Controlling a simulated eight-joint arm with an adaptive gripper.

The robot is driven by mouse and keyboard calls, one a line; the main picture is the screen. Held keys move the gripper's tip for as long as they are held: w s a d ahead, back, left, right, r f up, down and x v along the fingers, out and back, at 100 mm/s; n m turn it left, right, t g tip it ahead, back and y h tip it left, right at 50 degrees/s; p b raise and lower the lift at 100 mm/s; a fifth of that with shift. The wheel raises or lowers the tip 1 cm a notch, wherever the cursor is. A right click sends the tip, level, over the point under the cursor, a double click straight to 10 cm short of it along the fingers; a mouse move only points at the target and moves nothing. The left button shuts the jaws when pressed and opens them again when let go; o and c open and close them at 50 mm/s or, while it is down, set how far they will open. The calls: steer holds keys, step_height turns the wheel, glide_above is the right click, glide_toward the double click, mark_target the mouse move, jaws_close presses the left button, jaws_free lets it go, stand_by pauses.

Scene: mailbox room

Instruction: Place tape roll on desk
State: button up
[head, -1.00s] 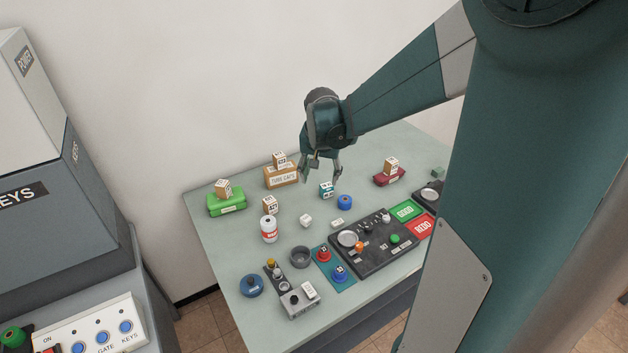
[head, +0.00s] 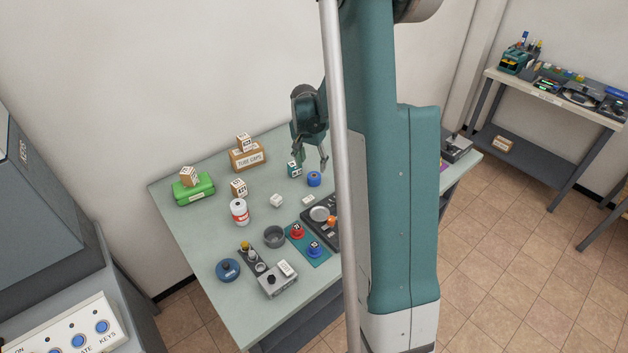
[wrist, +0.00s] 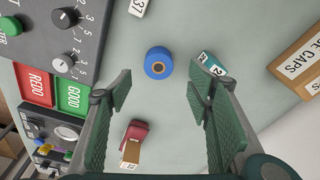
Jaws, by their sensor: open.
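A blue tape roll (head: 314,179) with a brown core lies flat on the pale green table top (head: 190,235). In the wrist view the tape roll (wrist: 158,70) shows just beyond and between my fingertips, untouched. My gripper (head: 310,163) is open and empty above the table, close to the roll, pointing down. In the wrist view its two green-padded fingers (wrist: 159,95) are spread wide. A teal numbered cube (head: 294,168) sits beside the roll, and in the wrist view it (wrist: 211,65) is near the right finger's tip. I cannot tell which surface is the desk.
A "TUBE CAPS" box (head: 247,157), a green case (head: 193,191), a white-and-red can (head: 240,212) and a grey cup (head: 274,237) stand on the table. A dark control panel (wrist: 85,30) lies beside the roll. Another workbench (head: 560,100) stands at far right.

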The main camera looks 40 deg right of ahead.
mark_target(314, 176)
steer(key=shift+d+f, duration=0.25)
steer(key=shift+f, duration=0.05)
steer(key=shift+w+d+f, duration=0.1)
steer(key=shift+d+f, duration=0.1)
steer(key=shift+f, duration=1.05)
steer(key=shift+f, duration=0.1)
steer(key=shift+w+d+f+b, duration=0.1)
steer(key=shift+f+b, duration=0.1)
steer(key=shift+f, duration=0.65)
steer(key=shift+s+d+f+b, duration=0.1)
steer(key=shift+f+b, duration=0.1)
steer(key=shift+f, duration=0.6)
steer(key=shift+w+d+f+b, duration=0.1)
steer(key=shift+f+b, duration=0.1)
steer(key=shift+f, duration=0.65)
steer(key=c, duration=1.1)
steer(key=shift+o, duration=0.2)
steer(key=shift+r, duration=0.15)
steer(key=shift+r+p, duration=0.7)
steer(key=shift+r, duration=4.2)
